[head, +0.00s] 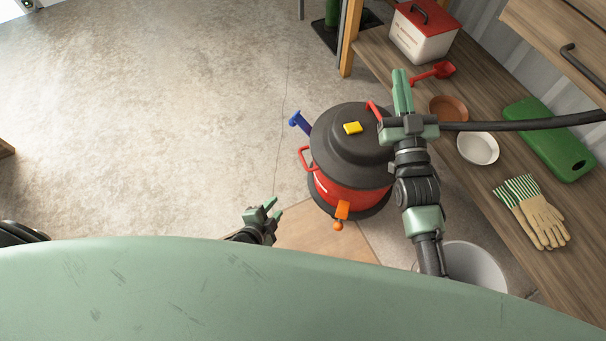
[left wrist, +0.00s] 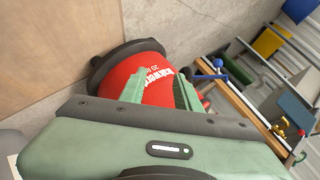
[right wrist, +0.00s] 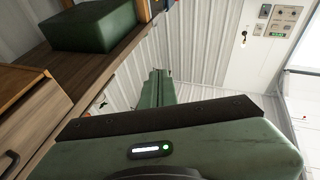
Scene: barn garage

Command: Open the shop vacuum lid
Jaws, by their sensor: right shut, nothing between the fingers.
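The shop vacuum (head: 335,192) stands on the floor with a red drum and a dark round lid (head: 335,145) that sits down on it. A yellow piece (head: 352,128) is on the lid, an orange latch (head: 342,210) at the front and a blue part (head: 300,123) at the back left. The red drum also shows in the left wrist view (left wrist: 150,75). My left gripper (head: 273,207) is open and empty, left of the drum. My right gripper (head: 401,76) is shut and empty at the lid's right side, hiding part of its edge.
The bench holds a red-white box (head: 422,35), a red scoop (head: 435,73), bowls, a green case (head: 550,140) and gloves (head: 533,213). A white bucket (head: 475,265) stands below. Floor at left is clear.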

